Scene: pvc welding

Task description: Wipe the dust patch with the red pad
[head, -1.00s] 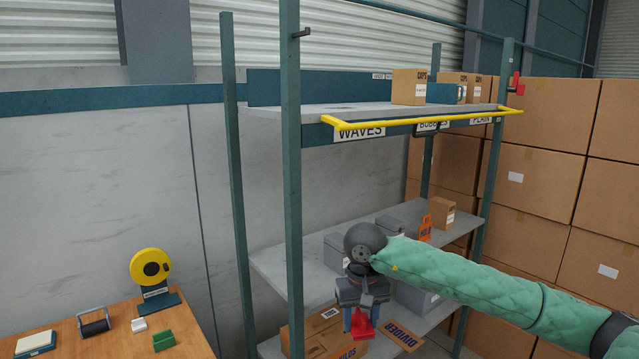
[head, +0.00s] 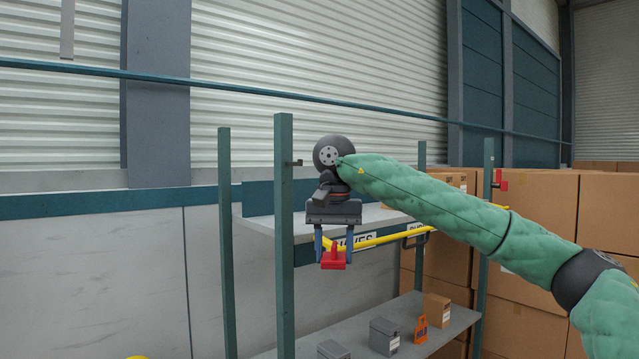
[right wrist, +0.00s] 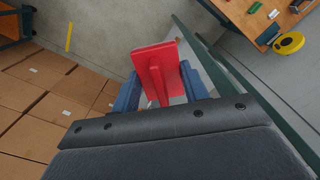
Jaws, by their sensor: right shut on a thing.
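My right gripper (head: 334,256) is shut on the red pad (head: 333,262), with its blue fingers on either side of it. The gripper hangs pointing down in front of the upper shelf (head: 262,222), near its left end and the yellow rail. In the right wrist view the red pad (right wrist: 158,72) sits between the blue fingers (right wrist: 160,90). I cannot make out the dust patch in either current view; the arm and gripper cover part of the upper shelf. My left gripper is not in view.
A green rack post (head: 284,235) stands just left of the gripper, with a small hook near its top. The yellow rail (head: 380,239) runs along the shelf front. The lower shelf (head: 455,322) holds boxes and an orange item. Large cartons (head: 540,205) are stacked at right.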

